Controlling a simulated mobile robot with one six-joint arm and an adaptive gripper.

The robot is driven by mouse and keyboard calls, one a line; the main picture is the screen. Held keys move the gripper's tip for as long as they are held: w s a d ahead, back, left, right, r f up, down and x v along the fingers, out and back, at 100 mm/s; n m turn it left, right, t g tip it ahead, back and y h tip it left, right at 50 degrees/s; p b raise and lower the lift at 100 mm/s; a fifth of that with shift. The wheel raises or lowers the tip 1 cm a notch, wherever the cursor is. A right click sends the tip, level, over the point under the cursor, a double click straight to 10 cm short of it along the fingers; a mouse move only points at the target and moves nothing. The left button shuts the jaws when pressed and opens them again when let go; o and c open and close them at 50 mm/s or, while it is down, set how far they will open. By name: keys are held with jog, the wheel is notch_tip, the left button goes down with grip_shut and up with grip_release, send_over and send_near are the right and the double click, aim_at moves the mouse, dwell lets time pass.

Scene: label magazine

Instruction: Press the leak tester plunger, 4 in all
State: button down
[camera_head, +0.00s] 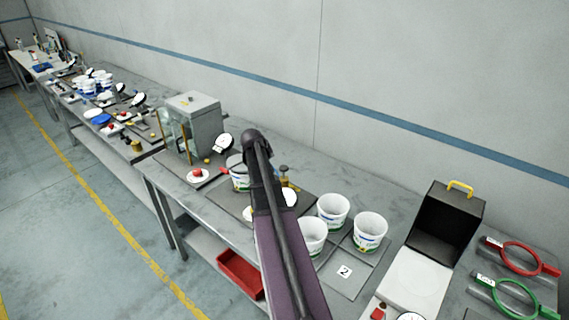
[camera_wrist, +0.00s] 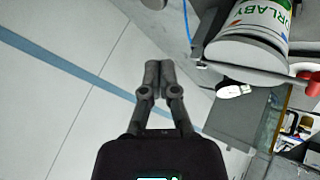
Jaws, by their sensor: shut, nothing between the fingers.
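In the wrist view my gripper (camera_wrist: 159,72) is shut and empty, with its two fingertips together in front of the pale wall. A white tub with green lettering (camera_wrist: 264,18) sits on a round grey base (camera_wrist: 246,58) to the right of the fingers, apart from them. A red knob (camera_wrist: 312,82) shows at the right edge. In the head view my arm crosses the middle of the bench and partly hides a white tub (camera_head: 238,174). Near it are a dial gauge (camera_head: 222,143) and a red knob on a white disc (camera_head: 197,173). I cannot tell which part is the leak tester plunger.
A grey cabinet (camera_head: 203,122) stands left of my arm. Several white tubs, one of them here (camera_head: 333,210), stand to the right around a tray marked 2 (camera_head: 344,272). An open black box (camera_head: 446,222) stands further right. A red bin (camera_head: 240,274) is below the bench.

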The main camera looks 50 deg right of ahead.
notch_tip(320, 180, up, 2)
jog(key=h, duration=0.1)
send_over(284, 168)
jog(key=shift+r+p, duration=0.15)
jog(key=shift+p, duration=0.25)
jog(key=shift+m, duration=0.3)
notch_tip(284, 168, down, 9)
jog(key=b, duration=0.8)
jog(key=shift+r+b, duration=0.1)
jog(key=shift+b, duration=0.3)
